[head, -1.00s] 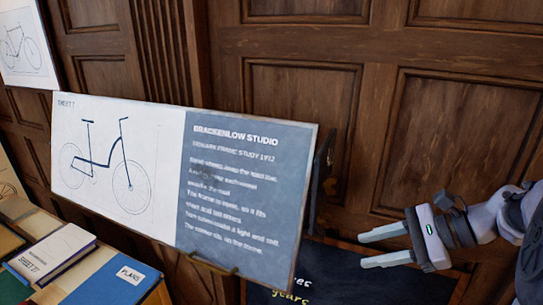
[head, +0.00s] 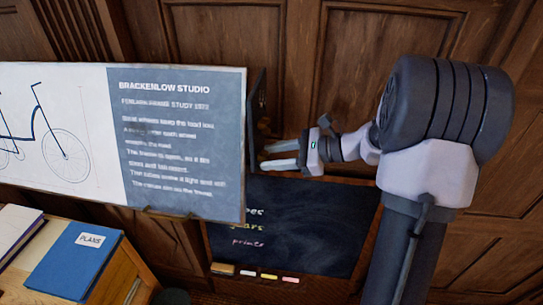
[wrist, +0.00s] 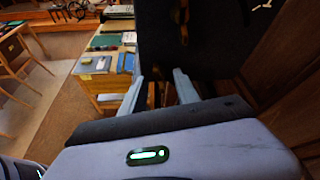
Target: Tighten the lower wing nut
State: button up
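The drafting board (head: 176,130) stands tilted, with a bicycle drawing and a grey text panel on its face. A dark bracket (head: 257,100) runs along its right edge, with a small knob-like part (head: 264,123) that I cannot identify for sure. My gripper (head: 264,157) is open and empty, its two pale fingers pointing left at the lower part of the bracket. In the wrist view, my gripper (wrist: 157,76) is open below a dark panel that carries a small brassy part (wrist: 183,14). I cannot make out the lower wing nut clearly.
A chalkboard (head: 290,225) with chalk and an eraser on its ledge leans below my gripper. A wooden cabinet (head: 125,280) with a blue PLANS folder (head: 85,262) stands at lower left. The panelled wall (head: 340,80) is close behind.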

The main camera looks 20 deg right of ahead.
jog(key=shift+w+a+f, duration=0.1)
jog(key=shift+w+a, duration=0.05)
jog(key=shift+a, duration=0.05)
grip_shut()
jog(key=shift+p, duration=0.3)
